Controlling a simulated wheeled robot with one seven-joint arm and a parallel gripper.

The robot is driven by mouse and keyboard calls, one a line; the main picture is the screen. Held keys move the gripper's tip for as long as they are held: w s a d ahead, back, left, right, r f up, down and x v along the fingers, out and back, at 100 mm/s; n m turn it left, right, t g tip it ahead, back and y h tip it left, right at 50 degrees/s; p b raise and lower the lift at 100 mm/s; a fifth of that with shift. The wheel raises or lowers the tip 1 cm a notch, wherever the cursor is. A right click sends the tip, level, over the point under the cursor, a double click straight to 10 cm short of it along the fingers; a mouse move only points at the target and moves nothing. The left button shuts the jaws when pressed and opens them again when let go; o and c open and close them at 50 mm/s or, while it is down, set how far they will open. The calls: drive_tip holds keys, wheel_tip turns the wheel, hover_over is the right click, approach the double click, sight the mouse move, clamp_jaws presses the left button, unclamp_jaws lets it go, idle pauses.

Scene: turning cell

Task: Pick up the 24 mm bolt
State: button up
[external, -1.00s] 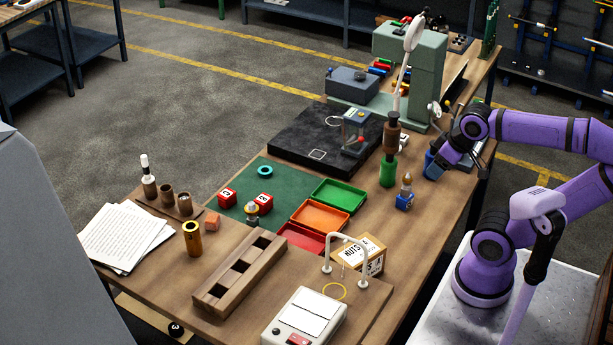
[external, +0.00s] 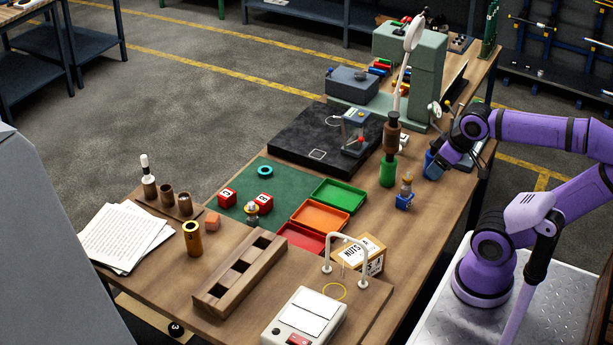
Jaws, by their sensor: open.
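I cannot make out with certainty which thing is the 24 mm bolt; no hex-headed bolt shows clearly. A small metal-topped piece (external: 252,208) stands on the green mat by the red cubes. A blue block with a metal and orange top (external: 405,193) stands on the bench's right part. My gripper (external: 437,166) is low over the bench's right edge, behind that block, beside a blue object (external: 430,163) partly hidden by it. The gripper is open; its fingertips are small and partly hidden, and I see nothing held between them.
A green bottle-like holder with a brown top (external: 389,165) stands left of my gripper. A black plate with a gauge stand (external: 300,140) and a grey-green machine (external: 425,70) lie beyond. Green, orange and red trays (external: 320,216) sit mid-bench. Bare wood lies right of the trays.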

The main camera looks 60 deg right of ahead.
drive_tip(key=shift+o, duration=1.4)
